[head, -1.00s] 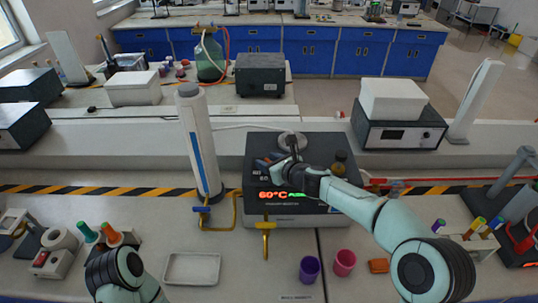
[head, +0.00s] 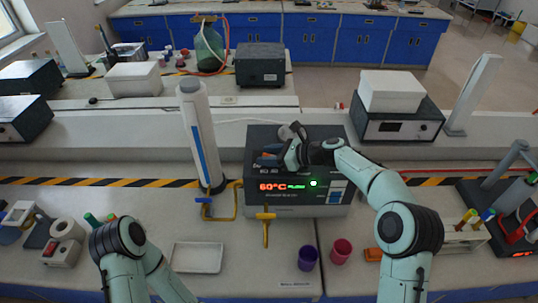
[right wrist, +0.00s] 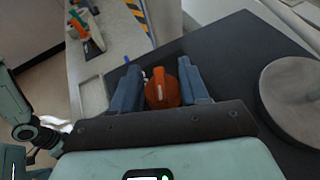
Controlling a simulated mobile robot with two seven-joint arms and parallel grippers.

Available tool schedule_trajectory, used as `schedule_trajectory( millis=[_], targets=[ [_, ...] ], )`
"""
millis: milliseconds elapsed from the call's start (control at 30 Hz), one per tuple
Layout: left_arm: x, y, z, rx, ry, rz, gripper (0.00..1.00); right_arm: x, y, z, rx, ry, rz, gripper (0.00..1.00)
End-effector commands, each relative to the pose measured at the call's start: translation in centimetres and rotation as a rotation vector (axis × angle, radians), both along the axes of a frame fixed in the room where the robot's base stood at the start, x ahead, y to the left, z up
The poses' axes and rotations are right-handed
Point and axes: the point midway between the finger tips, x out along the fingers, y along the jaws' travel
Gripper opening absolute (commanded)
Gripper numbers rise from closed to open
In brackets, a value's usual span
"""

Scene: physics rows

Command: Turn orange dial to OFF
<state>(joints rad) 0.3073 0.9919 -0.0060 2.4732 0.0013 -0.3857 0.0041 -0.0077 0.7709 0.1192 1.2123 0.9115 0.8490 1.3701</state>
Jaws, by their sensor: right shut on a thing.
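The orange dial (right wrist: 161,90) sits between the two blue fingers of my right gripper (right wrist: 160,88) in the right wrist view, and the gripper is shut on it. A small pale mark shows at the dial's far left. The dial is on the dark top of a box-shaped device (head: 338,150), whose front display (head: 275,187) reads 60°C in orange, with green text and a green light beside it. In the head view my right gripper (head: 272,160) hides the dial. The dial's labels cannot be read. Only my left arm's links show at the lower left; its gripper is out of view.
A round metal plate (right wrist: 298,98) lies right of the dial. A tall white column (head: 199,135) stands left of the device, with a yellow-handled valve (head: 265,228) in front. Purple (head: 308,258) and pink cups (head: 341,251) and an empty white tray (head: 197,258) are nearer.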

Motion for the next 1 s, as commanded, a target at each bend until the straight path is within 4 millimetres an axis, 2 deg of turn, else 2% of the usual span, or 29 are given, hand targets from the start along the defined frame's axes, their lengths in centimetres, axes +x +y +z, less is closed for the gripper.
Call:
schedule_trajectory(
  millis=[367,400,433,467,767,867,1000],
  targets=[
    [0.0,0.0,0.0,0.0,0.0,0.0,0.92,0.0,0.1,0.2,0.002,-0.005,0.005,0.14],
    [0.0,0.0,0.0,0.0,0.0,0.0,0.92,0.0,0.1,0.2,0.002,-0.005,0.005,0.54],
    [0.0,0.0,0.0,0.0,0.0,0.0,0.92,0.0,0.1,0.2,0.002,-0.005,0.005,0.64],
    [0.0,0.0,0.0,0.0,0.0,0.0,0.92,0.0,0.1,0.2,0.003,-0.004,0.004,0.66],
    [0.0,0.0,0.0,0.0,0.0,0.0,0.92,0.0,-0.1,0.1,0.002,-0.001,0.004,0.66],
    [-0.2,0.0,-0.1,0.0,0.002,0.0,0.92,-0.3,-0.8,0.4,0.0,-0.002,0.002,0.66],
    [-0.7,0.0,-0.5,0.0,0.008,0.0,0.92,-1.1,-2.9,1.3,0.0,-0.002,-0.001,0.66]
  ],
)
